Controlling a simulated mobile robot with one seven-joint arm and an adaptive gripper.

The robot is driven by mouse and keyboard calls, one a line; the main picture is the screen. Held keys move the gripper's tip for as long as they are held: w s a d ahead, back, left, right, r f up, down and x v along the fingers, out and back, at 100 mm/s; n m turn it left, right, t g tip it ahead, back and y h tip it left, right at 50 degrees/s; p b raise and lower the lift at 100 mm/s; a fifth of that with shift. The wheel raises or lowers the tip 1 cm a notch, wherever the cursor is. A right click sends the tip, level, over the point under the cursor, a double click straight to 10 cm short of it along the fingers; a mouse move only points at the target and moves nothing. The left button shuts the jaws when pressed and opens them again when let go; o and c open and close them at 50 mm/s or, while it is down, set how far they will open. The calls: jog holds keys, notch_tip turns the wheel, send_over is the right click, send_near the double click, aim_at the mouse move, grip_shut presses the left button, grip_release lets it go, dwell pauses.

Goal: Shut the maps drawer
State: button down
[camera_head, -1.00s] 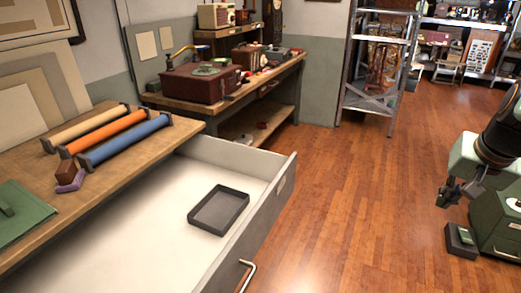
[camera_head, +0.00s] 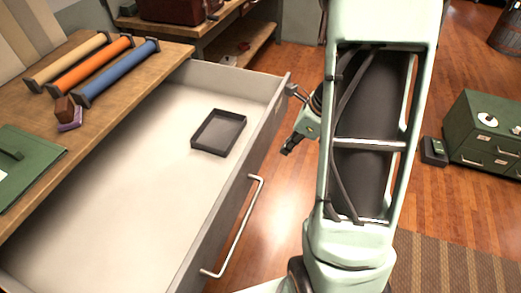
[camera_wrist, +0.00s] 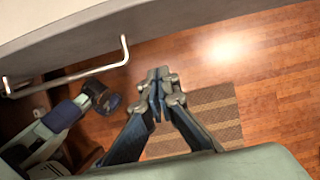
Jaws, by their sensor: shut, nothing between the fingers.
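The wide drawer (camera_head: 130,195) is pulled far out from under the wooden worktop (camera_head: 98,108). A shallow dark tray (camera_head: 218,133) lies inside it. Its grey front panel carries a metal bar handle (camera_head: 241,227), which also shows in the wrist view (camera_wrist: 66,79). My gripper (camera_head: 291,147) is outside the drawer, just right of its front panel, partly hidden behind my arm. In the wrist view my gripper (camera_wrist: 158,72) has its fingers together and empty, right of the handle and apart from it. No label is readable.
Rolled tubes, orange (camera_head: 97,54) and others, a small purple block (camera_head: 70,118) and a green folder (camera_head: 25,165) lie on the worktop. A green cabinet (camera_head: 485,130) stands at right. A striped rug (camera_head: 450,265) covers floor in front; wooden floor around is open.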

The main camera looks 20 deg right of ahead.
jog(key=b, duration=0.3)
send_near(255, 168)
notch_tip(255, 168, down, 5)
jog(key=s+d, duration=0.1)
jog(key=d, duration=0.1)
jog(key=w+a, duration=0.1)
jog(key=w+a+p, duration=0.1)
jog(key=shift+w+a+r, duration=0.15)
jog(key=shift+a+r, duration=0.25)
